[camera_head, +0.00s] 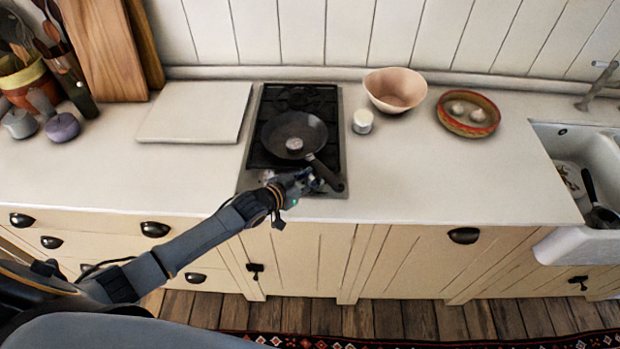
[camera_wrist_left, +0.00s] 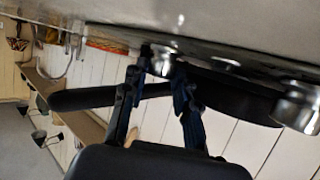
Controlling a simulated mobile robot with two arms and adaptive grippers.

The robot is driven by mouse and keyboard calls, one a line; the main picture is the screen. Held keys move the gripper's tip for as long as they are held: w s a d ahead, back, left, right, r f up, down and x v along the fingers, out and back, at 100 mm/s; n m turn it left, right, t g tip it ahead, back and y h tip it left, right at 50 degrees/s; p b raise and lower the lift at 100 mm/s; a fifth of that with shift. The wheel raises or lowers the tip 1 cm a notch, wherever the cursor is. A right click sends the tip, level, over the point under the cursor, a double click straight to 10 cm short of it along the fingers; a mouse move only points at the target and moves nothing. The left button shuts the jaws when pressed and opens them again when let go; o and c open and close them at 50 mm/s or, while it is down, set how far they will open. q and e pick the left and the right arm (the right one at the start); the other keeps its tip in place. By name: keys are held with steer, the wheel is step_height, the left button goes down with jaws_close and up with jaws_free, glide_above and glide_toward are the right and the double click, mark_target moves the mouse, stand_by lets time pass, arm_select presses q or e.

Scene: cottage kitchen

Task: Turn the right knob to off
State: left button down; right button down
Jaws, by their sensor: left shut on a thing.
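The cooktop (camera_head: 246,180) is set in the counter, with its knobs on the steel front strip. My left gripper (camera_head: 308,178) is at the right part of that strip, beside the pan handle, and hides the right knob in the head view. In the left wrist view, which is upside down, the fingers of my left gripper (camera_wrist_left: 158,88) are closed around the metal right knob (camera_wrist_left: 161,64). The left knob (camera_wrist_left: 299,108) stands free at that view's right edge; in the head view the left knob (camera_head: 267,175) shows small. The right knob's marking is not readable. My right gripper is not in view.
A black frying pan (camera_head: 308,128) with a small pale item inside sits on the cooktop, its handle (camera_head: 326,173) pointing toward the front right, close to my gripper. A white jar (camera_head: 362,121), a pink bowl (camera_head: 396,88) and a patterned dish (camera_head: 468,128) stand to the right.

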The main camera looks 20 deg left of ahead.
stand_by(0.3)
arm_select(q)
steer(key=c, duration=1)
jaws_free()
steer(key=shift+w, duration=0.1)
steer(key=shift+w+d, duration=0.1)
steer(key=v, duration=1.2)
steer(key=shift+w, duration=0.1)
